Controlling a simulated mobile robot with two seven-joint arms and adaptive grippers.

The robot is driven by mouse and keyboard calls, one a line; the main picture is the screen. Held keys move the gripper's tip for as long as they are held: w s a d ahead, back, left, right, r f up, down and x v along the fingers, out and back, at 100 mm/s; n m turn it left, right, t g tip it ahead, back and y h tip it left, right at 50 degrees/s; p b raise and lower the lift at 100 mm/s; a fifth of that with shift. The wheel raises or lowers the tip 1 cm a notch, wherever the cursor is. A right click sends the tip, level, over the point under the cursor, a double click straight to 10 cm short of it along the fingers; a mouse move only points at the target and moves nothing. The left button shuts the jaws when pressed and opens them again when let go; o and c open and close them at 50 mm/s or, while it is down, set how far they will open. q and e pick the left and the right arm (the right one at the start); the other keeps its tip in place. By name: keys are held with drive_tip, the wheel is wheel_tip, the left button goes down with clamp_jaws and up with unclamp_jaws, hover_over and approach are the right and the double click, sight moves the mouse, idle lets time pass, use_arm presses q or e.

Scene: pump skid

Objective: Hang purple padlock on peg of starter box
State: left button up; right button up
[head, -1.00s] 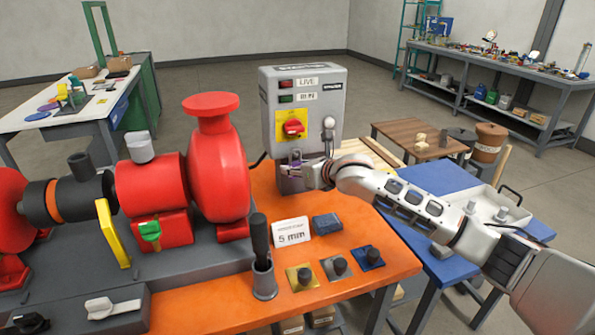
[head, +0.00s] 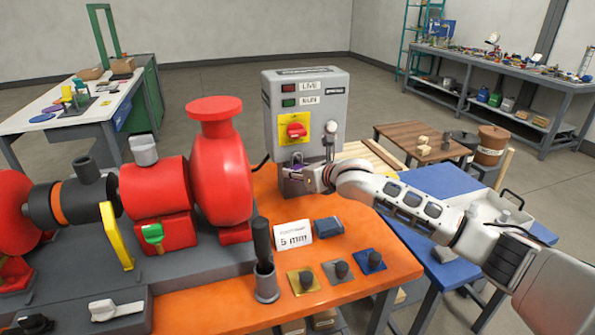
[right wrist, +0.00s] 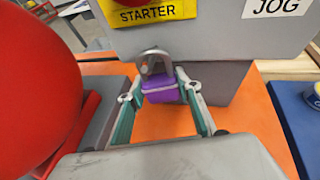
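The purple padlock (right wrist: 162,90) with its grey shackle (right wrist: 154,56) is between the fingertips of my right gripper (right wrist: 161,84), which look closed against its sides. In the head view the padlock (head: 297,163) is at the lower front of the grey starter box (head: 327,100), below the red switch on its yellow plate (head: 294,131). The shackle is right up at the box front, where the peg is largely hidden. I cannot tell whether the shackle is around the peg. My right gripper (head: 300,174) comes in from the right. My left gripper is in neither view.
The red pump (head: 222,165) stands close left of the starter box, and its curved side fills the left of the wrist view. A black-handled tool in a holder (head: 264,260), a 5 mm card (head: 293,234) and several knobbed plates stand on the orange bench (head: 380,248).

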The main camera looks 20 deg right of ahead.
drive_tip(key=o, duration=0.5)
